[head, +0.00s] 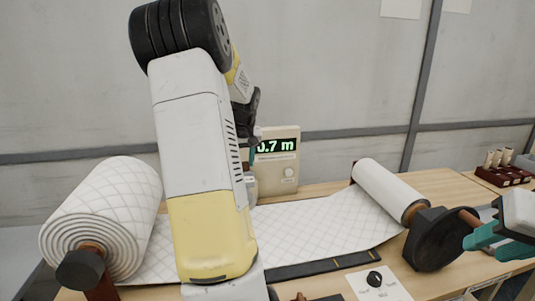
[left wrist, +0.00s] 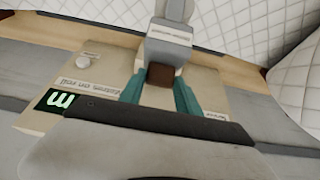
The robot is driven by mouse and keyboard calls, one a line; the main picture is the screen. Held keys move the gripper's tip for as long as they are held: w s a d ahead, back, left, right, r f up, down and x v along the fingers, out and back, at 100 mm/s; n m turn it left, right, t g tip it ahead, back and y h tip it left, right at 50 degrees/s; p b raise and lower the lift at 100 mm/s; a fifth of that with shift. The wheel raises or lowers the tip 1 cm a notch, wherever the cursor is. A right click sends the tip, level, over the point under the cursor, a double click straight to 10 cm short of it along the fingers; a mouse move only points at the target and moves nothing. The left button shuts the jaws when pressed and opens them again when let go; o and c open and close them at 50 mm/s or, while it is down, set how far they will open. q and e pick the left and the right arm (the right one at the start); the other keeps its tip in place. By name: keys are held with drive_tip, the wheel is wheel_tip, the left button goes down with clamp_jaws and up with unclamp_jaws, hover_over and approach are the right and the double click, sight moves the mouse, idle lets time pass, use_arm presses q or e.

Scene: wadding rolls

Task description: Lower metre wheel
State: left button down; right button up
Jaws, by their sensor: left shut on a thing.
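The metre box (head: 275,172) stands behind the white quilted wadding (head: 310,228); its green display reads about 0.7 m, partly covered by my arm. My left gripper (head: 250,150) is in front of the box's left side, mostly hidden in the head view. In the left wrist view the teal fingers of my left gripper (left wrist: 160,92) are shut on a brown grip (left wrist: 160,74) below a grey bracket (left wrist: 168,45). I cannot make out the metre wheel itself. My right gripper (head: 498,240), with teal fingers, is beside the crank handle (head: 468,217); whether it grips is unclear.
A thick wadding roll (head: 100,215) lies at left and a thinner roll (head: 388,190) at right, next to a black crank disc (head: 432,240). A dark red rack (head: 503,175) stands at far right.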

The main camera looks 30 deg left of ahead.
use_arm(q)
drive_tip(key=s+d+f, duration=0.2)
drive_tip(key=f, duration=0.1)
drive_tip(key=shift+s+d+f, duration=0.1)
drive_tip(key=shift+s+f, duration=0.1)
drive_tip(key=shift+s+d+f, duration=0.25)
drive_tip(key=shift+s+f, duration=0.1)
drive_tip(key=shift+f, duration=0.3)
drive_tip(key=shift+s+d+f, duration=0.2)
drive_tip(key=shift+s+f, duration=0.1)
drive_tip(key=shift+f, duration=0.35)
drive_tip(key=c, duration=0.8)
unclamp_jaws()
drive_tip(key=shift+c, duration=0.2)
drive_tip(key=shift+w, duration=0.1)
drive_tip(key=shift+a+r, duration=0.1)
drive_tip(key=shift+r, duration=0.5)
drive_tip(key=v, duration=0.6)
drive_tip(key=shift+s+d+r, duration=0.25)
drive_tip(key=shift+r, duration=0.05)
